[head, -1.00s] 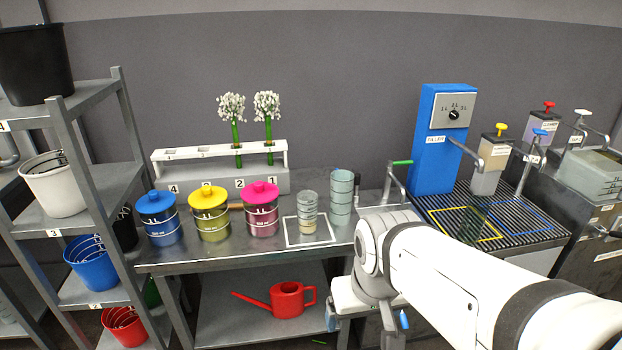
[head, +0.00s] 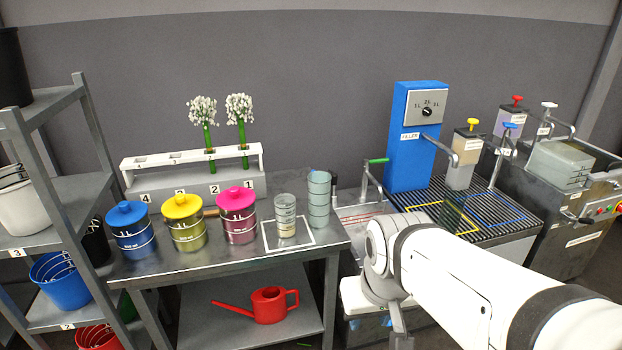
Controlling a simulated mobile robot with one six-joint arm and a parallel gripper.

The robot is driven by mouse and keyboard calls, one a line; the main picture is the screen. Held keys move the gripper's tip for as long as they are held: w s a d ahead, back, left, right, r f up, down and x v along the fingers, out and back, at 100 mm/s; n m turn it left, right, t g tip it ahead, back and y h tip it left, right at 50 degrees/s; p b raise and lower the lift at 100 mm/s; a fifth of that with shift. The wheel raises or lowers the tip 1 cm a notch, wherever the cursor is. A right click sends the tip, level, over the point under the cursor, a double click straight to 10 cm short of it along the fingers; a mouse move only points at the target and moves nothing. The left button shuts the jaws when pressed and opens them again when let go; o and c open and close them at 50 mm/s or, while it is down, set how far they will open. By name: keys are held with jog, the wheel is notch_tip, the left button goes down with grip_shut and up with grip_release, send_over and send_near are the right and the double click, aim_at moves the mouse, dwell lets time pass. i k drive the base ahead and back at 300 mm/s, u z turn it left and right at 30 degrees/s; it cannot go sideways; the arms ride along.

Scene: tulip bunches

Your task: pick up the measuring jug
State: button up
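No label marks the measuring jug, and I cannot tell for sure which vessel it is. A clear ringed vessel (head: 286,217) with a pale layer low inside stands upright in a white outlined square on the metal bench. A taller clear ringed vessel (head: 319,199) stands just behind it to the right. A dark greenish see-through shape (head: 452,212) stands on the grating in the yellow outline, partly hard to make out. My white arm crosses the lower right, with its bend right of the bench. My gripper is outside the picture.
Blue (head: 131,232), yellow (head: 185,222) and pink (head: 238,215) lidded pots stand left of the vessels. Behind them is a numbered rack (head: 192,170) with two white-flowered stems. A blue filler (head: 415,140) stands at the right. A red watering can (head: 264,305) is on the lower shelf.

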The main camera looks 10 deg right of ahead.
aim_at(319, 181)
jog(key=z, duration=3.15)
jog(key=k, duration=1.6)
jog(key=u, duration=2.15)
jog(key=i, duration=0.65)
